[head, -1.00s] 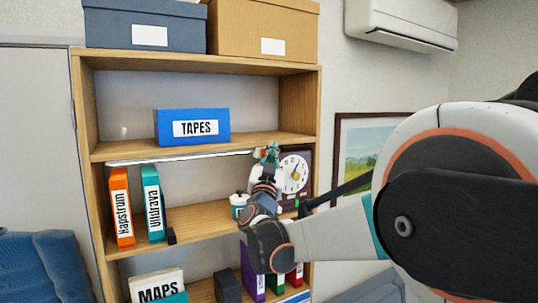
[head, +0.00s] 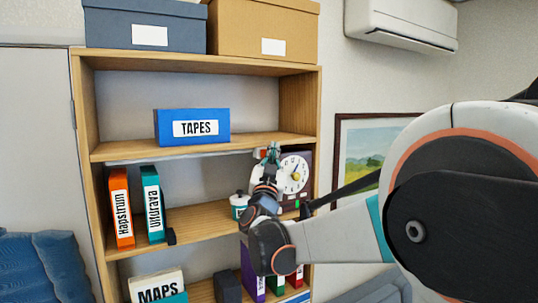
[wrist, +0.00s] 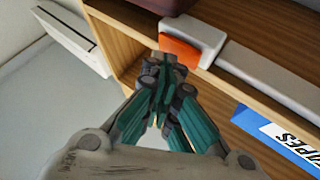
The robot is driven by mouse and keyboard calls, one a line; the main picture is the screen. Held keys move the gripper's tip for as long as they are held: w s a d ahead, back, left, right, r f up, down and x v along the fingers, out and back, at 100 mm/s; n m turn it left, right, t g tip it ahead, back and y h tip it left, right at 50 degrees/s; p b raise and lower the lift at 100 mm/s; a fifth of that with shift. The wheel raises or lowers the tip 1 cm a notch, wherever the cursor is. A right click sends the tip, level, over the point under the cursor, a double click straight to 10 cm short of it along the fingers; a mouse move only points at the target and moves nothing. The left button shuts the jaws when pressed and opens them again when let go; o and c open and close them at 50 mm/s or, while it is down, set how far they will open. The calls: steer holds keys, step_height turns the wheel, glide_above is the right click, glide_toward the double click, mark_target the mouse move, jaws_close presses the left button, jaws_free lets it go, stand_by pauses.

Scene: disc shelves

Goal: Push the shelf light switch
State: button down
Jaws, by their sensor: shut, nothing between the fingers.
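The shelf light is a long bar (head: 175,157) under the upper shelf board, and it looks grey and unlit. Its orange-red switch (wrist: 180,52) sits in a pale housing at the bar's end in the wrist view. A small red part of the switch also shows in the head view (head: 262,153). My gripper (wrist: 165,66) is shut and empty, its fingertips right at the near edge of the switch. I cannot tell whether they touch it. In the head view my gripper (head: 272,151) is raised to the board's underside and hides part of the housing.
A clock (head: 294,174) stands close behind my gripper at the right, and a small white and teal pot (head: 239,203) stands to its left. A blue TAPES box (head: 192,127) sits on the board above. Binders (head: 152,203) stand farther left.

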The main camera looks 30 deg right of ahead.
steer(key=s, duration=0.6)
stand_by(0.3)
steer(key=shift+s, duration=0.1)
steer(key=s+a+f+n+g+y+b, duration=0.1)
steer(key=s+a+f+n+y+b, duration=0.25)
steer(key=f, duration=0.55)
steer(key=a+f+n+y+b, duration=0.2)
steer(key=a+f+y+b, duration=0.35)
steer(key=a+f, duration=0.2)
steer(key=s+a+f+n+g+y+b, duration=0.1)
steer(key=s+a+f+n+y+b, duration=0.2)
steer(key=f+b, duration=0.5)
steer(key=s+a+f+g+b, duration=0.1)
steer(key=s+f+g+b, duration=0.2)
steer(key=s+f, duration=0.3)
steer(key=s+a+f+n+g+y+b, duration=0.1)
steer(key=s+f, duration=0.6)
steer(key=f, duration=0.9)
steer(key=s+a+f+g+y+b, duration=0.1)
steer(key=s+f+g+b, duration=0.4)
steer(key=f, duration=0.7)
steer(key=shift+s+a+g+b, duration=0.3)
steer(key=shift+s+a+b, duration=0.6)
steer(key=shift+s+b, duration=0.2)
